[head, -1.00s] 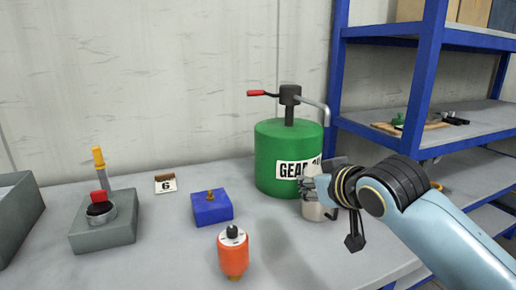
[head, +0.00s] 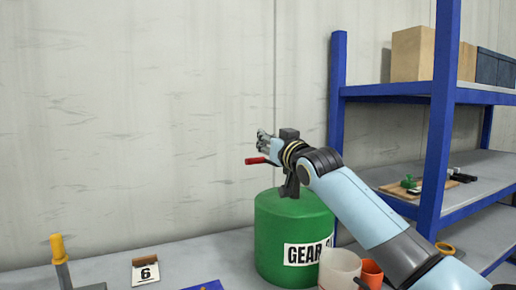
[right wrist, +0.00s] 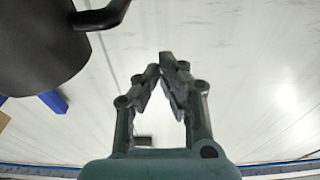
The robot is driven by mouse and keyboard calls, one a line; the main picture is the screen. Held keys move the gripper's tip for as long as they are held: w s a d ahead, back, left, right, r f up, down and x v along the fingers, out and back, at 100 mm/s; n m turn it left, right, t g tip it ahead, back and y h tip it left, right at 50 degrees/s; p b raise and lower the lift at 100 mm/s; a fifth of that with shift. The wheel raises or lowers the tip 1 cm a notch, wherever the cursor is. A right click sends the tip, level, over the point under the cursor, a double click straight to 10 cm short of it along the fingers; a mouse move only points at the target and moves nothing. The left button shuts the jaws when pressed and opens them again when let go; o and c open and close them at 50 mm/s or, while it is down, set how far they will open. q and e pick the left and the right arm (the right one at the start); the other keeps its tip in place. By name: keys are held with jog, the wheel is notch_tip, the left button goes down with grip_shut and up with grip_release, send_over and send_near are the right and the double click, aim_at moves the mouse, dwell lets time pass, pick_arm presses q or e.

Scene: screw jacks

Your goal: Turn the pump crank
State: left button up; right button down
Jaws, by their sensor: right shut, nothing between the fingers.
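The green pump drum (head: 280,230) with a "GEAR" label stands on the bench. Its crank's red handle (head: 256,160) sticks out left near the top. My right gripper (head: 262,138) is just above the red handle, beside the pump head, shut and empty; I cannot tell if it touches the crank. My forearm hides the spout and part of the pump head. In the right wrist view, the fingers (right wrist: 160,72) meet at the tips, and the dark pump head (right wrist: 38,48) with the dark crank arm (right wrist: 102,18) is apart at upper left. My left gripper is not in view.
A whitish cup (head: 338,270) and an orange container (head: 372,273) stand right of the drum, under my right arm. A blue shelf (head: 446,100) rises at the right. A "6" card (head: 146,271) stands at left. The space above the bench at left is clear.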

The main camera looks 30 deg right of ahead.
jog(key=w, duration=0.5)
jog(key=shift+w+d+r, duration=0.15)
jog(key=shift+w+r, duration=0.05)
jog(key=shift+w, duration=0.05)
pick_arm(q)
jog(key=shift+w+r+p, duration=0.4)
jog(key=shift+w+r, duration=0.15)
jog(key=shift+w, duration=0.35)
pick_arm(e)
jog(key=shift+s+f, duration=0.2)
jog(key=shift+f, duration=0.45)
jog(key=shift+s+f, duration=0.25)
jog(key=shift+f, duration=0.35)
jog(key=shift+s+f, duration=0.2)
jog(key=shift+f, duration=0.45)
